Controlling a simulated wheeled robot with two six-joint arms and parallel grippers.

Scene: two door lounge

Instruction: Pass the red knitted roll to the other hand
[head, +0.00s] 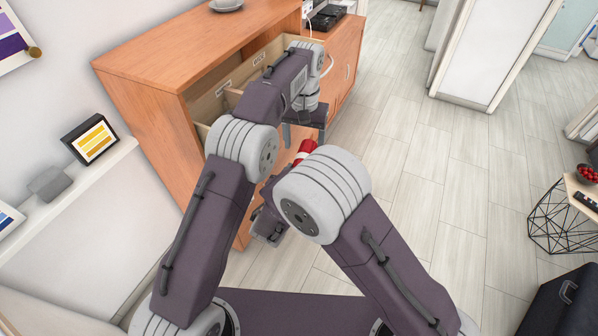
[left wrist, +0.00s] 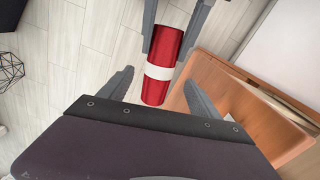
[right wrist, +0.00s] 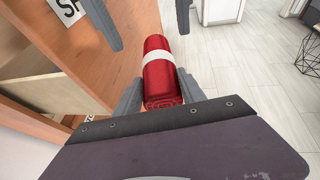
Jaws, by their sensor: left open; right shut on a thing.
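The red knitted roll (head: 304,150) has a white band round its middle. My right gripper (right wrist: 160,77) is shut on one end of it. In the head view the right gripper is mostly hidden behind its own arm. My left gripper (head: 304,137) is open and faces the roll from the opposite side. In the left wrist view the free end of the roll (left wrist: 155,92) lies between the open left fingers, with gaps on both sides. The white band (left wrist: 158,72) shows between the two grippers.
A wooden cabinet (head: 150,75) with open drawers (head: 215,100) stands close to the left arm. A grey bowl (head: 226,5) is on top. A wall shelf (head: 75,180) is at the left. A wire-framed table (head: 560,215) stands at the right. The floor between is clear.

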